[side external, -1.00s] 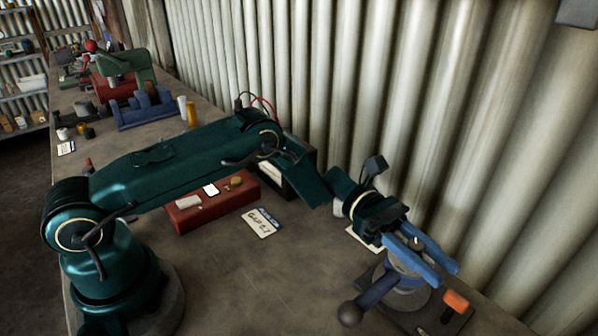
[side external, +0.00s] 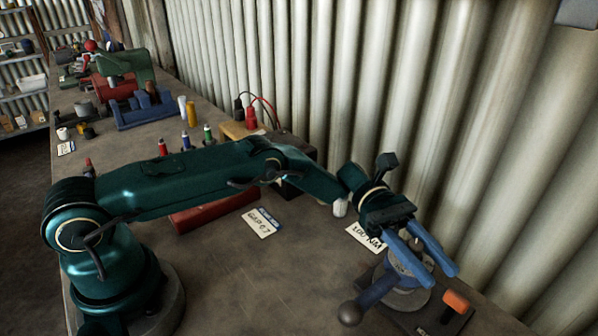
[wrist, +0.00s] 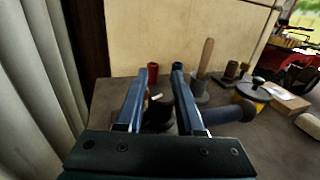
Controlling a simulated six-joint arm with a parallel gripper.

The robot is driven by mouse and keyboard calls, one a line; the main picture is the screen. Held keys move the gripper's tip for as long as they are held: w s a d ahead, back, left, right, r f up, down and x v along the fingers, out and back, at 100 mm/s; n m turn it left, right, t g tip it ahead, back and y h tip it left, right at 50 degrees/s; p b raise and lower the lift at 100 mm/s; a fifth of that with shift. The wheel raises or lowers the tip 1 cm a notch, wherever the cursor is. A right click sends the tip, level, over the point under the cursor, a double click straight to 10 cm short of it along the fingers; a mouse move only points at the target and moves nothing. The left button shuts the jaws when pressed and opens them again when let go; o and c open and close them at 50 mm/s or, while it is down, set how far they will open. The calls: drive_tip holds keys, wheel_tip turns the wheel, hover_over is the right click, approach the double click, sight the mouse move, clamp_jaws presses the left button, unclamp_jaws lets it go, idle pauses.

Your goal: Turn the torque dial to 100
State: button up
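The torque dial unit (side external: 405,298) is a grey round body on a dark plate at the lower right of the side view. A blue lever with a dark ball end (side external: 350,313) sticks out from it to the left. A card (side external: 366,238) reading 100 NM lies behind it. My gripper (side external: 441,277) is over the unit, its blue fingers apart and pointing down to the right. In the wrist view my gripper (wrist: 157,72) is open, with a dark round part (wrist: 158,116) between the fingers and the blue lever (wrist: 225,114) to the right. The dial's reading and any contact cannot be made out.
An orange block (side external: 456,301) sits at the plate's right end, and the corrugated wall (side external: 500,150) rises close behind. A red box (side external: 215,209) and a GAP card (side external: 261,222) lie under my arm. The bench front is clear.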

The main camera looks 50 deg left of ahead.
sight(416, 244)
drive_tip(key=shift+o, duration=0.9)
drive_tip(key=shift+a, duration=0.1)
drive_tip(key=shift+v, duration=1.35)
drive_tip(key=shift+r, duration=3.5)
